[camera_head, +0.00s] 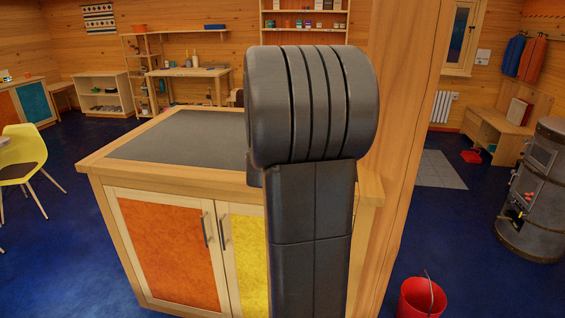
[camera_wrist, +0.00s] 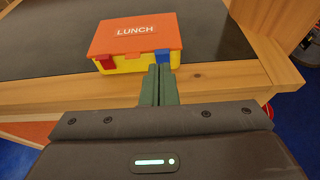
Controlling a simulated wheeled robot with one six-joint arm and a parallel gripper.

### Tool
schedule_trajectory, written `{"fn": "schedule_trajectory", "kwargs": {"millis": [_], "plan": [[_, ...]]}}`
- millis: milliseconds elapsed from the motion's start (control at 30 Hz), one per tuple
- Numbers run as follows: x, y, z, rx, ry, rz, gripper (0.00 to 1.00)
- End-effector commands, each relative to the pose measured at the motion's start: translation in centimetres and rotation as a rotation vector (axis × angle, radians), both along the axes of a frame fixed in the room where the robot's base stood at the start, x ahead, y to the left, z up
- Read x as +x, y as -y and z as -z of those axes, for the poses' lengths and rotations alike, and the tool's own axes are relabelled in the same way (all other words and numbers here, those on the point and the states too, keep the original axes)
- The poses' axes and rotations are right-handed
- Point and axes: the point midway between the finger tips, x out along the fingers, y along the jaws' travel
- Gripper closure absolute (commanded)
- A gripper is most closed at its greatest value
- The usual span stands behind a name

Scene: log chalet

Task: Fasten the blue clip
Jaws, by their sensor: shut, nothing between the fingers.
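The lunch box, with an orange lid (camera_wrist: 136,36) marked "LUNCH" and a yellow body (camera_wrist: 132,65), stands on the counter's dark top in the wrist view. The blue clip (camera_wrist: 166,55) is at the right of its front face, partly hidden behind my fingertips. I cannot tell whether the clip is up or down. A red clip (camera_wrist: 107,63) is at the left of the front. My gripper (camera_wrist: 159,70) is shut and empty, its fingertips just in front of the blue clip; I cannot tell whether they touch it. In the head view my arm hides the box.
The counter (camera_head: 150,165) has a wooden rim and orange and yellow doors with handles. A wooden post (camera_head: 395,150) rises at its right. A red bucket (camera_head: 421,298) and a dark stove (camera_head: 540,190) stand further right. The counter top left of my arm is clear.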

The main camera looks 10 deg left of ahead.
Motion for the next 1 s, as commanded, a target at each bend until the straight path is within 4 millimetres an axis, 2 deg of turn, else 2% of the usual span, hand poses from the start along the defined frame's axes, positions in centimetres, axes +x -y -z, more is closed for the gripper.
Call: {"fn": "schedule_trajectory", "kwargs": {"millis": [33, 200, 667, 867, 1000], "plan": [[-0.6, 0.0, -0.8, 0.002, 0.002, 0.001, 1.0], [-1.8, 0.0, -1.9, 0.001, 0.0, 0.001, 1.0], [-2.2, -0.1, -2.1, 0.0, -0.001, 0.0, 1.0], [-1.4, 0.0, -1.1, -0.001, -0.002, 0.001, 1.0], [0.2, 0.0, 0.5, -0.001, -0.003, 0.001, 1.0]]}}
